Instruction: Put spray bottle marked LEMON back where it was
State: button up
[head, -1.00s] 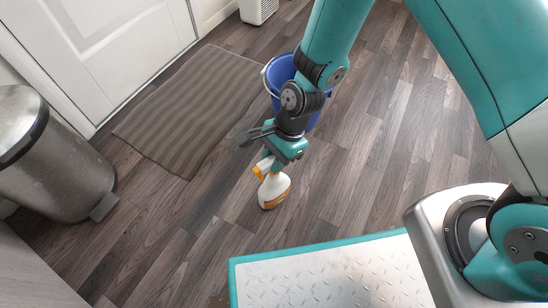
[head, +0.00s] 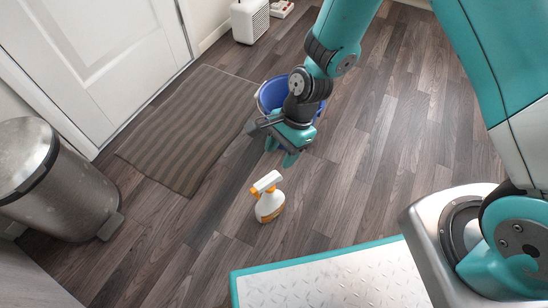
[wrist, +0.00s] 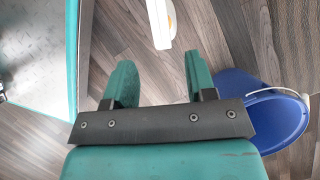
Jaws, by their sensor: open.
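A white spray bottle (head: 269,203) with an orange-yellow nozzle and an orange band stands upright on the wood floor in the head view. Any marking on it is too small to read. Its white body also shows at the top of the wrist view (wrist: 161,22), beyond the fingertips. My gripper (head: 281,157) is open and empty, above and behind the bottle, in front of the blue bucket. Its two teal fingers stand apart in the wrist view (wrist: 158,72), with bare floor between them.
A blue bucket (wrist: 275,122) stands close beside my gripper. A striped mat (head: 190,130) lies before the white door. A steel pedal bin (head: 65,185) stands at left, and a white slatted box (head: 250,20) at the back. Floor around the bottle is clear.

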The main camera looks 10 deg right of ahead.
notch_tip(320, 180, up, 18)
jog(key=s+d+n+t, duration=0.1)
jog(key=s+d+n, duration=0.1)
jog(key=n, duration=0.6)
jog(key=s+d+r+n+t, duration=0.1)
jog(key=s+d+r+n, duration=0.3)
jog(key=s+r+n, duration=0.7)
jog(key=shift+s+r, duration=0.15)
jog(key=shift+r, duration=0.5)
